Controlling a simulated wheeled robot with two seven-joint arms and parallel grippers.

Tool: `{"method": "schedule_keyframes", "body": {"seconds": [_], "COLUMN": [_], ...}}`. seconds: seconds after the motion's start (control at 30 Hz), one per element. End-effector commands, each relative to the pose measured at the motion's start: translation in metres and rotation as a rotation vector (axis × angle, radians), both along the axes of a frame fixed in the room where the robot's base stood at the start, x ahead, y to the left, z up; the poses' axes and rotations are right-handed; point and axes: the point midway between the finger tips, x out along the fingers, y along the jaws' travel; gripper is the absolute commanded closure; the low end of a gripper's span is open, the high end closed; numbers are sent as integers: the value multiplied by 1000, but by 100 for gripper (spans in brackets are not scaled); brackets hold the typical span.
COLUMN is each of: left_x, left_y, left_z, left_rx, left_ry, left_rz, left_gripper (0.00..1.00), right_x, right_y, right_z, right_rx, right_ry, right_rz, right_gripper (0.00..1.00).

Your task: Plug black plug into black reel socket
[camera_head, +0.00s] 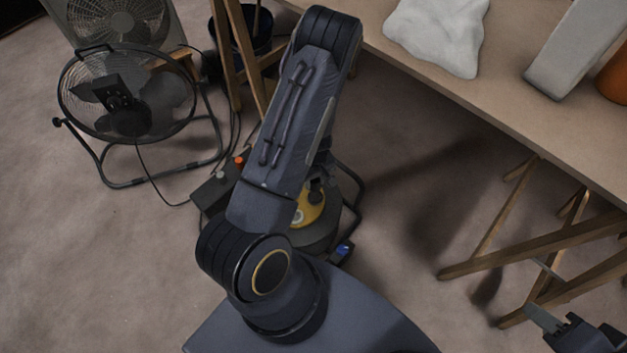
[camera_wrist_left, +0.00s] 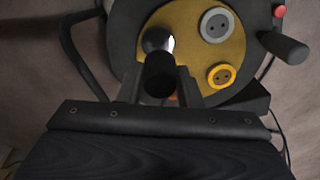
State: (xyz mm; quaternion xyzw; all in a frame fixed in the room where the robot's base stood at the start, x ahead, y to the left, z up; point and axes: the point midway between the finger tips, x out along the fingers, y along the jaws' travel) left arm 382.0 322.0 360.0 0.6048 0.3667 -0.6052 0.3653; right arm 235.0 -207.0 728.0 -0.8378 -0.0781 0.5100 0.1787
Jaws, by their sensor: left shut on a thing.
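The cable reel shows in the left wrist view with a yellow face (camera_wrist_left: 187,22), a grey socket (camera_wrist_left: 215,25) and a yellow socket (camera_wrist_left: 221,76). A dark round spot with a bright highlight (camera_wrist_left: 158,40) lies just beyond the plug; I cannot tell whether it is the black socket. My left gripper (camera_wrist_left: 160,88) is shut on the black plug (camera_wrist_left: 160,74), which points at the reel face. I cannot tell whether they touch. In the head view my left arm hides much of the reel (camera_head: 308,212). My right gripper (camera_head: 575,332) is at the lower right, away from the reel.
A floor fan (camera_head: 125,95) stands at the left with its cable on the floor. A box with an orange button (camera_head: 239,161) is beside the reel. A workbench (camera_head: 480,95) on wooden trestles (camera_head: 545,245) is at the right. Floor at lower left is clear.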

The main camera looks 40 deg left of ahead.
Motion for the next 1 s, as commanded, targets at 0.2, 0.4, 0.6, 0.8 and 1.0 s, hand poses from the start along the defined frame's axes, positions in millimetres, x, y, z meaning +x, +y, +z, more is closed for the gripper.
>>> {"method": "schedule_keyframes", "body": {"seconds": [0.2, 0.4, 0.6, 0.8, 1.0], "left_x": [0, 0, 0, 0, 0], "left_y": [0, 0, 0, 0, 0], "left_z": [1, 0, -6, -21, -41], "left_rx": [0, 0, 0, 0, 0], "left_ry": [0, 0, 0, 0, 0], "left_rz": [1, 1, 1, 2, 2], "left_gripper": [88, 88, 88, 88, 88], "right_x": [0, 0, 0, 0, 0], "right_y": [0, 0, 0, 0, 0], "right_z": [0, 0, -6, -19, -36], "right_rx": [0, 0, 0, 0, 0], "right_ry": [0, 0, 0, 0, 0], "right_rz": [0, 0, 0, 0, 0], "right_gripper": [64, 64, 64, 64, 64]}}
